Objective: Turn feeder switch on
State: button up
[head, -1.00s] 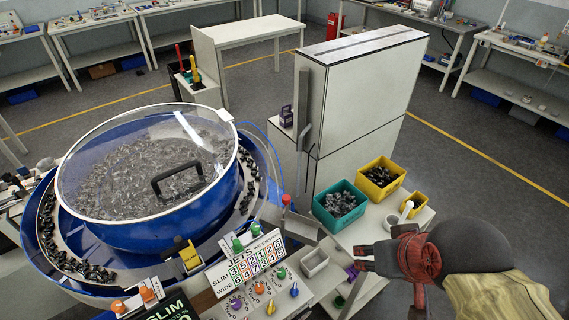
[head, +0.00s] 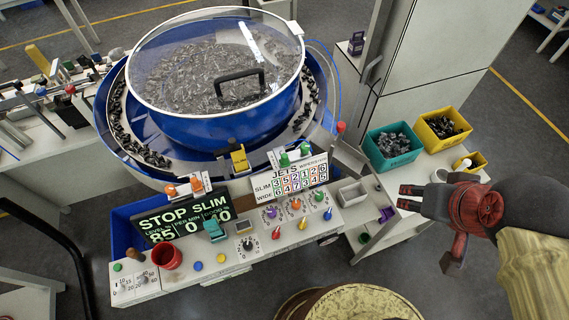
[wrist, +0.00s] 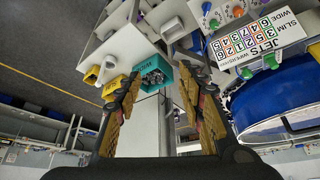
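The blue bowl feeder (head: 225,128) stands at the upper middle of the head view, under a clear lid and full of small dark parts. In front of it is a white control panel (head: 215,272) with coloured knobs, buttons and a dark selector knob (head: 247,244). No label legible to me marks which control is the feeder switch. A display (head: 182,219) on the panel reads STOP SLIM. My gripper (head: 402,198) is right of the panel, apart from it and empty. The wrist view shows its fingers spread open (wrist: 160,88), with panel knobs (wrist: 236,12) at the upper right.
A JETS board (head: 290,180) stands at the panel's back. A red cup (head: 167,257) is on the panel's left. Teal (head: 392,146) and yellow (head: 442,131) bins of dark parts sit near my gripper. A round stool (head: 350,303) stands in front.

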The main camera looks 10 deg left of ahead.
aim_at(276, 234)
jog(key=u, duration=1.8)
